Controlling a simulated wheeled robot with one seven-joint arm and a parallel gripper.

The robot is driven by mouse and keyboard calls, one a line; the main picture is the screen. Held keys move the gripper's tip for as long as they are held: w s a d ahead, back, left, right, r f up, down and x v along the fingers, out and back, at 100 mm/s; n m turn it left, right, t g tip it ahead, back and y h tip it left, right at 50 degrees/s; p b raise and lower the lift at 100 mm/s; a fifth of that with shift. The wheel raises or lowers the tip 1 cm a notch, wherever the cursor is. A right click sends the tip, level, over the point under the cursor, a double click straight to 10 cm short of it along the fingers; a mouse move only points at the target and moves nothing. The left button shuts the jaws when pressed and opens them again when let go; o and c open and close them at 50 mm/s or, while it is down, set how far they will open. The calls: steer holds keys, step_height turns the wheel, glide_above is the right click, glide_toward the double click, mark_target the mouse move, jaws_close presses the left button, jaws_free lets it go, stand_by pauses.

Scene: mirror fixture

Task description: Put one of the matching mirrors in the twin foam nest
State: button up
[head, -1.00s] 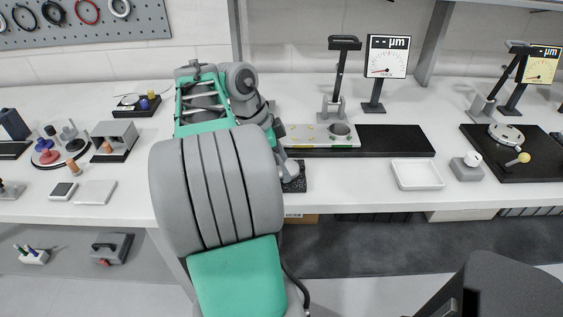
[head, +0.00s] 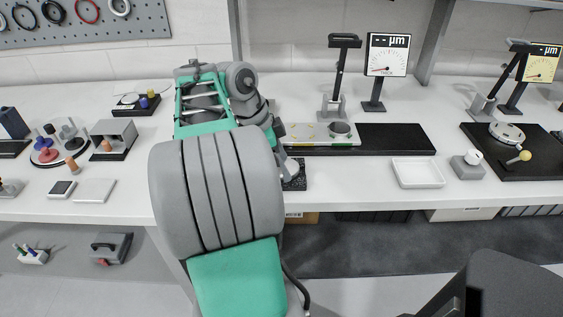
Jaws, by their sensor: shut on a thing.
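My gripper (head: 288,167) shows only as a small light grey part at the right edge of my arm. It is low over the bench, at a dark speckled block (head: 298,182) that looks like foam. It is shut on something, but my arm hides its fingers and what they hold. I cannot make out a mirror or any nest recess in the block. A pale fixture plate (head: 300,136) with yellow dots and a round dark-topped piece (head: 340,130) lies just behind the gripper.
A black plate (head: 395,139) and a white tray (head: 418,174) lie to the right. A gauge (head: 387,56) and a black-topped stand (head: 343,72) rise behind. A round tray with coloured pegs (head: 60,154) is at left.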

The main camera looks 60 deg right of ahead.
steer(key=shift+s+a+f, duration=0.1)
steer(key=shift+a+f, duration=0.1)
steer(key=shift+f, duration=0.35)
steer(key=o, duration=1.6)
steer(key=shift+a, duration=0.1)
steer(key=r+p, duration=0.2)
steer(key=r, duration=0.1)
steer(key=shift+d+p, duration=0.3)
steer(key=shift+p, duration=0.1)
steer(key=shift+r, duration=0.15)
steer(key=shift+o, duration=0.4)
steer(key=shift+o, duration=1.2)
steer(key=shift+r, duration=0.1)
